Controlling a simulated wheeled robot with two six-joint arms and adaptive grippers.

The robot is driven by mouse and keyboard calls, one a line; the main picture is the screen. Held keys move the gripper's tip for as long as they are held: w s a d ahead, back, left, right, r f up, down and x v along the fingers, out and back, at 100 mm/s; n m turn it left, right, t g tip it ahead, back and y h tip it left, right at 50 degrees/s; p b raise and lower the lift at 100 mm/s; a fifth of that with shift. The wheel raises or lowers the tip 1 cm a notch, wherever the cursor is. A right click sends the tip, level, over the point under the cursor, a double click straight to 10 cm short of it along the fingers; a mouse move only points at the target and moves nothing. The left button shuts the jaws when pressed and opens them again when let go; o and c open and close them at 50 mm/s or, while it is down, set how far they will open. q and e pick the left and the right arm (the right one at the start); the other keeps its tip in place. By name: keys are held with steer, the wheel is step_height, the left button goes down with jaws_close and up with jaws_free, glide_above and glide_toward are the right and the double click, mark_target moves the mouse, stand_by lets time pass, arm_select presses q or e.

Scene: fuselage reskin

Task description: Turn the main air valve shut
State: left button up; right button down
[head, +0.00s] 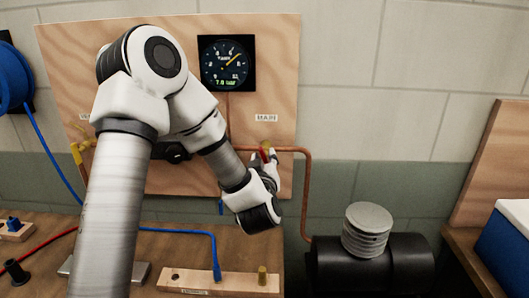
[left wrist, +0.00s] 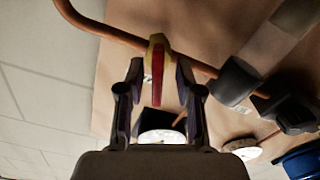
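The main air valve (head: 265,147) sits on the copper pipe of the plywood board, by the MAIN label. In the left wrist view its yellow body (left wrist: 157,42) is on the pipe and its red lever (left wrist: 157,88) points toward my gripper. My left gripper (head: 266,162) is at the valve in the head view and partly covers it. In the left wrist view my left gripper (left wrist: 157,72) is open, with one finger on each side of the lever. Gaps show between fingers and lever. The lever's exact angle to the pipe is hard to tell. My right gripper is not in view.
A gauge (head: 227,63) on the board reads about 7 bar. The copper pipe (head: 307,190) drops to a black tank (head: 395,265) with a ribbed grey top. A wooden bench (head: 250,250) carries a blue hose (head: 214,245) and a wooden block (head: 240,280). A blue box (head: 505,245) stands right.

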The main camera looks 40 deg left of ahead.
arm_select(q)
steer(key=shift+w+a+r, duration=0.15)
steer(key=shift+r, duration=0.1)
jaws_close()
steer(key=m+p, duration=0.1)
steer(key=m, duration=0.1)
steer(key=shift+r+m+p, duration=0.15)
steer(key=shift+m+p, duration=0.15)
steer(key=shift+p, duration=0.05)
steer(key=shift+w+m+p, duration=0.1)
steer(key=shift+m+p, duration=0.2)
steer(key=shift+m, duration=0.5)
steer(key=shift+f, duration=0.2)
